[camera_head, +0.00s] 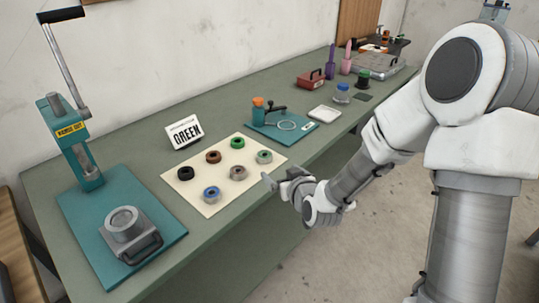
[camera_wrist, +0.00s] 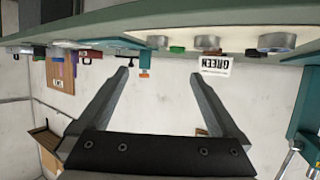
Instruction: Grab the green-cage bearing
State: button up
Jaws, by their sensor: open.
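Several ring-shaped bearings sit on a cream mat (camera_head: 203,202) on the green workbench. A grey bearing with a greenish inner part (camera_head: 264,157) is at the mat's right; it seems to be the green-cage bearing, and shows in the wrist view (camera_wrist: 158,41). An all-green ring (camera_head: 237,142) stands behind it, to its left. A plain grey bearing (camera_head: 238,173) and a blue-centred one (camera_head: 211,193) are nearer the mat's front. My gripper (camera_head: 280,180) is open and empty just off the bench's front edge, apart from the bearings. In the wrist view its fingers (camera_wrist: 161,73) are spread.
A brown ring (camera_head: 214,157) and a black ring (camera_head: 186,173) share the mat. Behind it stands a sign reading GREEN (camera_head: 184,132). A teal lever press (camera_head: 78,150) is on the left; a teal tray with tools (camera_head: 280,123) is on the right. The bench edge lies beside my gripper.

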send_near(265, 156)
jog(key=x, duration=0.4)
jog(key=shift+s+a+f, duration=0.1)
jog(key=shift+s+a, duration=0.15)
jog(key=shift+a, duration=0.05)
jog(key=shift+w+d+x, duration=0.1)
jog(key=shift+d+x, duration=0.1)
jog(key=shift+x, duration=1.15)
jog(key=shift+w+d+x, duration=0.1)
jog(key=shift+d+x, duration=0.1)
jog(key=shift+x, duration=1.15)
grip_shut()
